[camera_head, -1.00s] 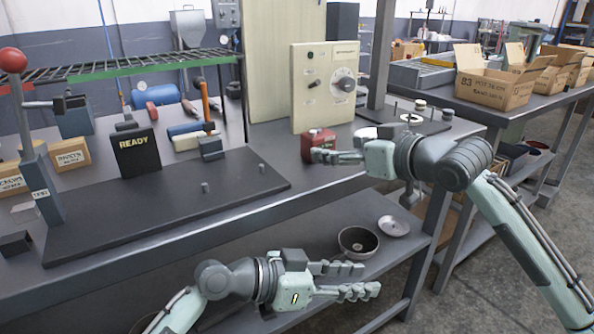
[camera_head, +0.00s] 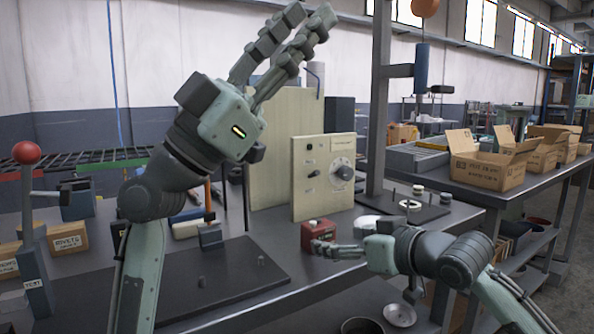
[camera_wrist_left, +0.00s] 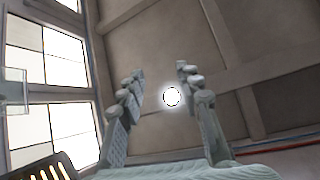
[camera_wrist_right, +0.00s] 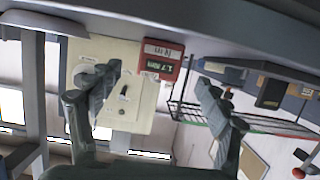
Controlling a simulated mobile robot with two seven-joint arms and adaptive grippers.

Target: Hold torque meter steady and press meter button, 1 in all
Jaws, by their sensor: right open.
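The red torque meter (camera_head: 318,234) sits on the bench in front of the cream panel. In the right wrist view the torque meter (camera_wrist_right: 163,58) shows a small display and a pale label, between and beyond the fingertips; I cannot make out its button. My right gripper (camera_head: 320,246) is open beside the meter's near side; I cannot tell if it touches. It also shows spread in the right wrist view (camera_wrist_right: 157,80). My left gripper (camera_head: 311,16) is raised high above the bench, fingers pointing up, open and empty in the left wrist view (camera_wrist_left: 160,70).
The cream panel (camera_head: 314,206) with a dial and knobs stands behind the meter. A dark plate (camera_head: 240,275) lies on the bench to the left. A red-knobbed lever (camera_head: 28,153) stands at far left. Open cardboard boxes (camera_head: 487,165) stand on the right bench.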

